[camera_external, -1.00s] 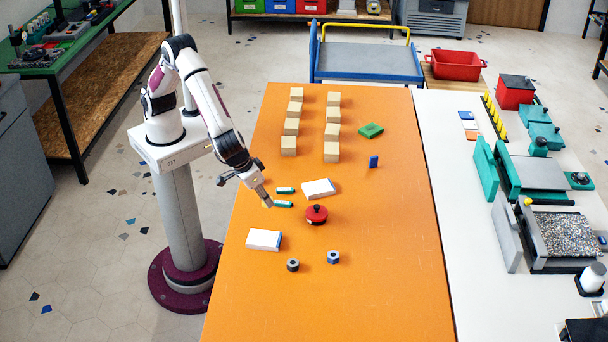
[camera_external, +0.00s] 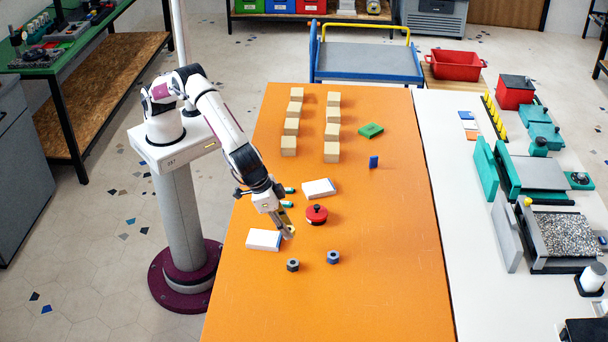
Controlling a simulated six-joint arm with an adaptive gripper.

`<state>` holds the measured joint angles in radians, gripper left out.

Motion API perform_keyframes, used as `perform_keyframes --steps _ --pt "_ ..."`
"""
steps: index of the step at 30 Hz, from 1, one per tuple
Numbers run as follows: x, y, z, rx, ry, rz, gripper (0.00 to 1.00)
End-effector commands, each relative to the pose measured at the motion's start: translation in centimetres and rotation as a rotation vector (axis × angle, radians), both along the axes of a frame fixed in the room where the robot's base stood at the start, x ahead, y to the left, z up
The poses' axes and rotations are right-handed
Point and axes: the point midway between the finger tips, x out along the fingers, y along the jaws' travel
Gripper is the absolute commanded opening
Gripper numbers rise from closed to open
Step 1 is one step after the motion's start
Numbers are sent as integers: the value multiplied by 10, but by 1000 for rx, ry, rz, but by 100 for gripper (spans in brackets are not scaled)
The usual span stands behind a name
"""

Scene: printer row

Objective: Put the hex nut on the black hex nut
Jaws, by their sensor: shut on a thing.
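The black hex nut (camera_external: 292,265) lies flat on the orange table near its front left. A blue hex nut (camera_external: 333,257) lies to its right, apart from it. My gripper (camera_external: 289,233) is above the table, a little behind the black hex nut and apart from it, pointing down at a tilt. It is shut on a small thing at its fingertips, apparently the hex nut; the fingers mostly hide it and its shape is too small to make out.
A white box (camera_external: 263,240) is just left of my gripper. A red round lidded pot (camera_external: 317,214) and another white box (camera_external: 318,188) stand behind to the right. Teal cylinders (camera_external: 287,204) are partly hidden by my gripper. Wooden blocks (camera_external: 331,152) stand farther back. The table's front is clear.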

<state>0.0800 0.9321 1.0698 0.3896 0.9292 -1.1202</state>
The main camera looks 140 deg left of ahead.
Motion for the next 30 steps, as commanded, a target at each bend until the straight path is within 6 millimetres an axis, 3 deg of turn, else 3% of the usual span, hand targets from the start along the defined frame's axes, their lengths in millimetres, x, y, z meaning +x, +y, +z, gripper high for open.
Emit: perform_keyframes --steps 15,24,30 --pt "45 -19 31 -1 -5 -333 10" --pt "57 -27 52 2 -13 -530 10" --pt "58 -30 54 1 -6 -638 10"
